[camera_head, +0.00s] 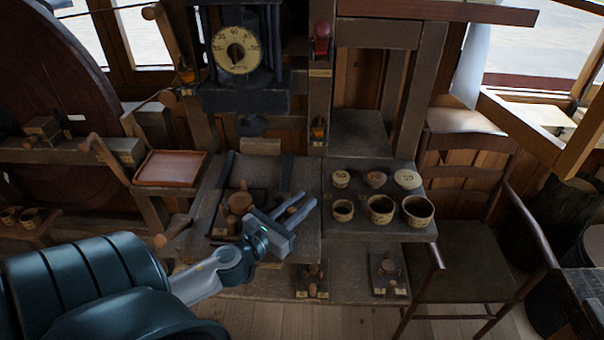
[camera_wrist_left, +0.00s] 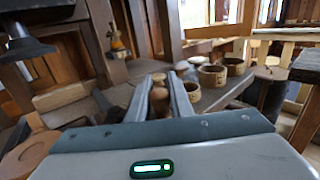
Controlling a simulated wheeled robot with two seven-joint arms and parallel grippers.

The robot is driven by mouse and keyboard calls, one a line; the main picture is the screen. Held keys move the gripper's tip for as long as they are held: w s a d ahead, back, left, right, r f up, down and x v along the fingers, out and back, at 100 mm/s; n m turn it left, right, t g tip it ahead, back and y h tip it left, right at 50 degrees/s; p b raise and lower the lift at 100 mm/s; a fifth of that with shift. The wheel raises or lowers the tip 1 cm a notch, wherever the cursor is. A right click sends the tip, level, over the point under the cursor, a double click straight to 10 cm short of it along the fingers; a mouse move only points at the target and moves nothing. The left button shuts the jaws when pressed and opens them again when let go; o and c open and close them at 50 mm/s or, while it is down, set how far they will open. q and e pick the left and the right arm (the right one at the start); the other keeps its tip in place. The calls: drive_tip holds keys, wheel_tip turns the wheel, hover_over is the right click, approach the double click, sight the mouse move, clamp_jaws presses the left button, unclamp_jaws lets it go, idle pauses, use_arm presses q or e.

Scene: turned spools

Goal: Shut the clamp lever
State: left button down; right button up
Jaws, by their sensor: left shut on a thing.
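My left gripper (camera_head: 308,199) reaches in over the front of the workbench, just right of the recessed tray with turned wooden pieces. In the left wrist view, a turned brown wooden knob (camera_wrist_left: 159,103) with a rounded top stands between its two fingers, and the gripper is shut on it. In the head view the knob is not clear between the fingers. I cannot tell for certain that this knob is the clamp lever's handle. A wooden spool-like piece (camera_head: 239,203) stands in the recess left of the gripper. My right gripper is not in view.
A dial press (camera_head: 238,50) stands behind the bench. Several marked cups and lids (camera_head: 381,209) sit on the right shelf. A reddish tray (camera_head: 170,168) lies at left, and a chair (camera_head: 465,250) stands at right. A red-knobbed lever (camera_head: 321,40) is on the post.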

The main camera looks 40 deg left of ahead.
use_arm(q)
drive_tip(key=c, duration=1.6)
unclamp_jaws()
drive_tip(key=shift+a, duration=0.25)
drive_tip(key=shift+s, duration=0.1)
drive_tip(key=shift+s, duration=0.1)
drive_tip(key=s+b, duration=0.2)
drive_tip(key=s, duration=0.3)
drive_tip(key=s+b, duration=0.2)
drive_tip(key=s, duration=0.3)
drive_tip(key=s+b, duration=0.2)
drive_tip(key=s, duration=0.3)
drive_tip(key=shift+s+d+f+b, duration=0.15)
drive_tip(key=shift+d+b, duration=0.2)
drive_tip(key=shift+d, duration=0.05)
drive_tip(key=shift+s+r+b, duration=0.2)
drive_tip(key=shift+s+b, duration=0.1)
drive_tip(key=shift+s, duration=0.55)
drive_tip(key=shift+c, duration=0.2)
